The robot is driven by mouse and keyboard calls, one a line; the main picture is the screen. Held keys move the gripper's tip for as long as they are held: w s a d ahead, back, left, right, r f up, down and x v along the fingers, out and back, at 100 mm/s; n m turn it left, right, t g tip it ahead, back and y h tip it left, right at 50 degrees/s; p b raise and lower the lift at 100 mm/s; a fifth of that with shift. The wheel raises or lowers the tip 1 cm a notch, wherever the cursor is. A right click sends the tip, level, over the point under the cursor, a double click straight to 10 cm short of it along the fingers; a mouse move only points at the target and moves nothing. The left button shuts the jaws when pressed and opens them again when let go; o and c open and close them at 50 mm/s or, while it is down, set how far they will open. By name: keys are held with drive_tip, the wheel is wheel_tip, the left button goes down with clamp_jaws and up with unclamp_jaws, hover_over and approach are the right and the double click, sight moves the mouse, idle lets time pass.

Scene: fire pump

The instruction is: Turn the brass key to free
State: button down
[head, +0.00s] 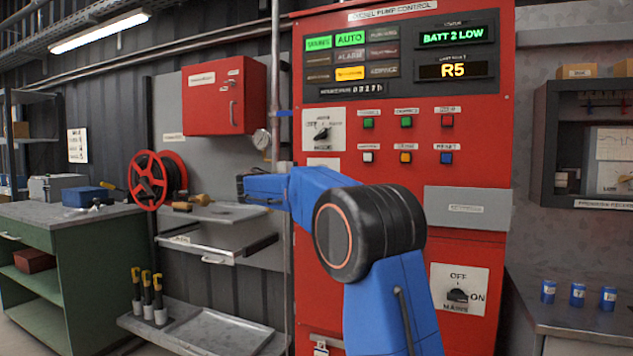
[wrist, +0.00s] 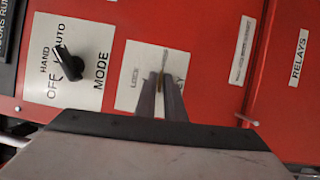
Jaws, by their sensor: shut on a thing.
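The brass key (wrist: 161,80) shows in the wrist view as a thin brass sliver between the fingers, in front of a white plate (wrist: 140,62). The plate's lettering is partly covered; "LOCK" or similar and part of "KEY" can be made out. My gripper (wrist: 159,80) is shut on the key. The fingers hide most of the key, so its exact angle is hard to tell. In the head view my blue arm stretches in front of the red pump panel (head: 470,195), and the key is hidden; a strip of white plate (head: 323,162) shows above the arm.
A mode selector (wrist: 70,65) with a black knob sits left of the key plate in the wrist view. Push buttons (head: 406,122) are above my arm. A mains switch (head: 458,295) is low on the panel. A vertical pipe (head: 275,80) runs left of the panel.

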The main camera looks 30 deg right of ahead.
drive_tip(key=shift+f+m, duration=0.1)
drive_tip(key=shift+m, duration=0.3)
drive_tip(key=c, duration=2)
unclamp_jaws()
drive_tip(key=v, duration=1.7)
drive_tip(key=shift+a, duration=0.25)
